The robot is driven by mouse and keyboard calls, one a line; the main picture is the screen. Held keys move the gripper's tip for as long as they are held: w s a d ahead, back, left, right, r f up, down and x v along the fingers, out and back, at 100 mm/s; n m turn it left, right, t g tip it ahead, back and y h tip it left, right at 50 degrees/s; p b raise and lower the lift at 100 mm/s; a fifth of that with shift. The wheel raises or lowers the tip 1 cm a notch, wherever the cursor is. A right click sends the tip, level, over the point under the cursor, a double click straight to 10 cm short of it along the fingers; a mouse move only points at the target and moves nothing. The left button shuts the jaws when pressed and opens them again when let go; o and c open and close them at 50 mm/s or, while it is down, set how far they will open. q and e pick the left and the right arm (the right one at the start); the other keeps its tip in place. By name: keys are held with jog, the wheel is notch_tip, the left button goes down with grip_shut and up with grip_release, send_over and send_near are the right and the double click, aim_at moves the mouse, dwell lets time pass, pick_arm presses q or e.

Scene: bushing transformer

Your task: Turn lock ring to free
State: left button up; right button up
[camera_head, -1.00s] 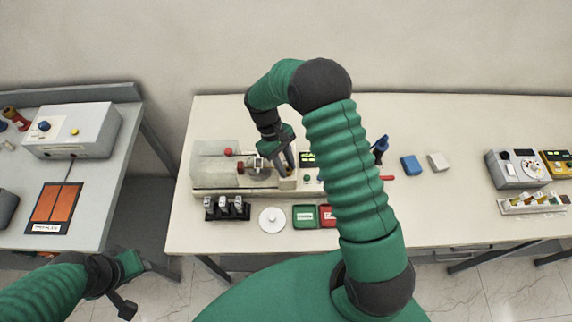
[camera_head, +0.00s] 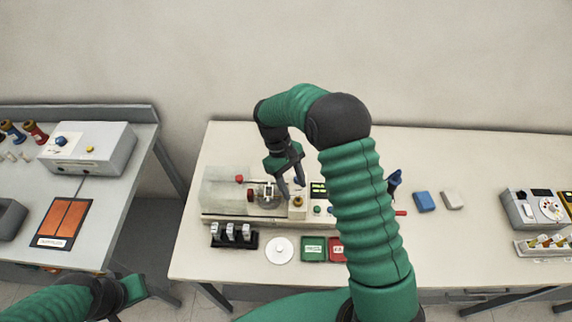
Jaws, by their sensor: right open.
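A bench fixture (camera_head: 235,219) with a clear cover on its left side stands on the middle table. A round grey part with a ring (camera_head: 268,197) sits on it, with a red knob to its left. A small brass-coloured round piece (camera_head: 298,202) sits on a pale block just to the right; I cannot tell which of these is the lock ring. My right gripper (camera_head: 292,190) is open and empty, pointing down just above and behind the brass piece. My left gripper (camera_head: 136,289) is at the lower left, away from the fixture; its fingers are not clear.
In front of the fixture are a black rack (camera_head: 232,237), a white disc (camera_head: 280,250), a green tray (camera_head: 313,249) and a red tray (camera_head: 337,249). Blue (camera_head: 424,202) and white blocks lie right. My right arm covers part of the table. A grey box (camera_head: 90,148) stands on the left table.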

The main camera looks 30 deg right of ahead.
jog(key=b+v, duration=0.1)
jog(key=v, duration=1.2)
jog(key=shift+w+b, duration=0.15)
jog(key=shift+b, duration=0.25)
jog(key=shift+a+f, duration=0.1)
jog(key=shift+f, duration=0.1)
jog(key=s+a+f+m+t+b, duration=0.1)
jog(key=s+a+f+t+b, duration=0.2)
jog(key=s+f, duration=0.4)
jog(key=s+a+f+m+t+y+b, duration=0.1)
jog(key=s+a+f+t+b, duration=0.1)
jog(key=s+f, duration=0.6)
jog(key=shift+s+a+m+t+b, duration=0.4)
jog(key=shift+s+t+b, duration=0.5)
jog(key=shift+b, duration=0.2)
jog(key=shift+w+f, duration=0.1)
jog(key=shift+f, duration=0.1)
